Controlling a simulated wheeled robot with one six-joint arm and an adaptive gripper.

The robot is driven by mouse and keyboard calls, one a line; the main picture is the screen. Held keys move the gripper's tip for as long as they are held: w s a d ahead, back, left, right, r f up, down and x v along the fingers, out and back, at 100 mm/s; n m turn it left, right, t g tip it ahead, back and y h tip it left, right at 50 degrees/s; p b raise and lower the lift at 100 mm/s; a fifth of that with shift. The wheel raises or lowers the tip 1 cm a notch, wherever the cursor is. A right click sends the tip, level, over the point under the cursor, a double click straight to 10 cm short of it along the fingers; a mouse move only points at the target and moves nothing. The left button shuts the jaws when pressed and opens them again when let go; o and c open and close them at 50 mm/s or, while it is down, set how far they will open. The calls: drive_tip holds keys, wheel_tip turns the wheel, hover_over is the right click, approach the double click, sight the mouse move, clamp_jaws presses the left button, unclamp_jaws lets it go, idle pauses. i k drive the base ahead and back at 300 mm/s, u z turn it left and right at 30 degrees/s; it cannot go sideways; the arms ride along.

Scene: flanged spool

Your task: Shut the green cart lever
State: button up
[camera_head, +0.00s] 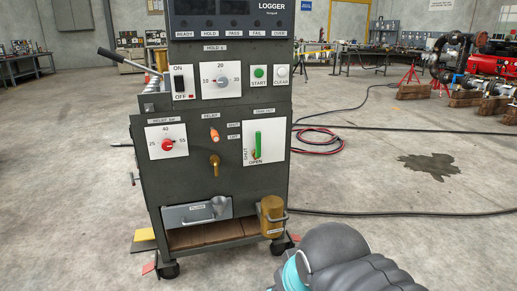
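The green cart lever (257,145) is on a white plate (274,142) at the right of the cart's dark front panel. The lever stands upright, its long side vertical. The word SHUT is printed along the plate's left side and OPEN below the lever. Part of my own arm, dark grey with a cyan ring, shows at the bottom right, in front of and below the cart. My gripper is not in view.
The wheeled cart (228,188) also carries a red dial (168,145), an orange relief knob (214,134), a brass tap (214,162), a drawer (186,217) and a brass canister (272,214). Cables (320,140) lie on the floor at the right. A dark stain (431,167) marks open floor.

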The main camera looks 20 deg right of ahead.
sight(257, 145)
drive_tip(key=z, duration=1.85)
drive_tip(key=i, duration=0.4)
drive_tip(key=u, duration=1.85)
